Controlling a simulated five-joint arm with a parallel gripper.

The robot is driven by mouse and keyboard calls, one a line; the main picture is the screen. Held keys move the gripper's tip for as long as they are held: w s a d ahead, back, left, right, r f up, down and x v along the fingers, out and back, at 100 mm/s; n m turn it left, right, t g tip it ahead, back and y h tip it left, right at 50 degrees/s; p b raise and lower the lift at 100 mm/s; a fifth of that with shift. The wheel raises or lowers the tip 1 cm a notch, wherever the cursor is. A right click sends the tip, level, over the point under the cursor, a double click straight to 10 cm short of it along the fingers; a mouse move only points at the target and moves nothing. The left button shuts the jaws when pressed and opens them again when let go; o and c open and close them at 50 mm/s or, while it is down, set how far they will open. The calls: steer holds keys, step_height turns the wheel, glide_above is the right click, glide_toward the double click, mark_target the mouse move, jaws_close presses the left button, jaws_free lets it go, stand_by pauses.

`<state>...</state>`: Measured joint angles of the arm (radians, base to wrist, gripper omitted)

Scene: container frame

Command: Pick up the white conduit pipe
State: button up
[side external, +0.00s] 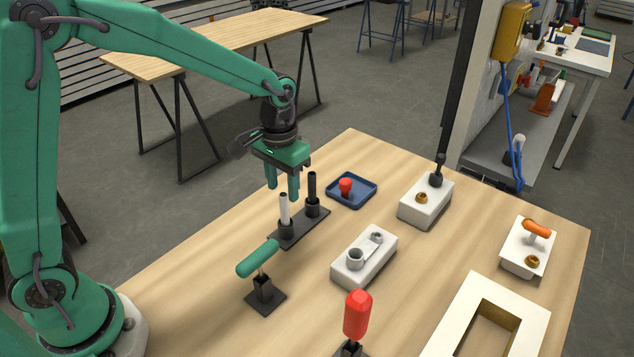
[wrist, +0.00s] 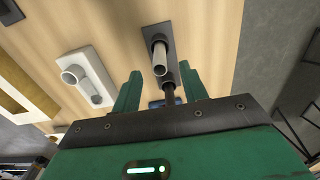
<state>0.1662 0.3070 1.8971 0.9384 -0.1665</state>
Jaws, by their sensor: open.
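The white conduit pipe (side external: 285,208) stands upright in a socket of a dark two-socket holder (side external: 300,237). A black pipe (side external: 312,187) stands in the other socket. My gripper (side external: 283,191) is open and empty, pointing down, with its fingertips near the height of the white pipe's top. In the side view one finger overlaps the pipe's upper end; I cannot tell if they touch. In the wrist view, the white pipe (wrist: 160,58) shows beyond and between the open fingers (wrist: 159,88), and the black pipe (wrist: 168,92) shows closer to the jaws.
A green-handled lever (side external: 258,260) and a red-handled one (side external: 357,316) stand in front. A blue tray (side external: 352,201) with a red knob lies behind. White fixture blocks (side external: 352,270) (side external: 416,213) (side external: 515,265) and a white frame (side external: 455,330) occupy the right side.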

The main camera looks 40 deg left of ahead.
mark_target(285, 211)
steer(key=shift+f, duration=0.15)
steer(key=shift+f, duration=1.2)
steer(key=shift+f, duration=0.1)
steer(key=shift+f, duration=2.5)
jaws_close()
